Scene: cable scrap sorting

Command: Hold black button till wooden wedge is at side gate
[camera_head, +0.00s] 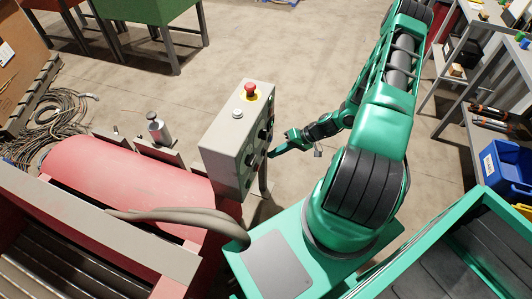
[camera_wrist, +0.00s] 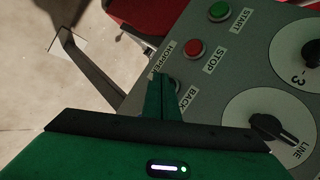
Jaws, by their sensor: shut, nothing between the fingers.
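The grey control box (camera_head: 225,135) stands left of my arm in the head view. Its panel (camera_wrist: 228,72) fills the right of the wrist view, with a green START button (camera_wrist: 219,11), a red STOP button (camera_wrist: 194,47), and labels HOPPER and BACK. My gripper (camera_wrist: 164,79) is shut and empty, its fingertips at the panel between HOPPER and BACK. A button there, beside BACK, is mostly hidden behind the fingers; its colour and whether it is pressed I cannot tell. My gripper also shows beside the box in the head view (camera_head: 272,153). I cannot make out the wooden wedge or side gate.
A red emergency knob (camera_head: 250,90) tops the box. Two dials, 3 (camera_wrist: 309,50) and LINE (camera_wrist: 270,124), sit right of my fingers. A red machine (camera_head: 125,185) lies left of the box, a blue bin (camera_head: 505,165) at far right.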

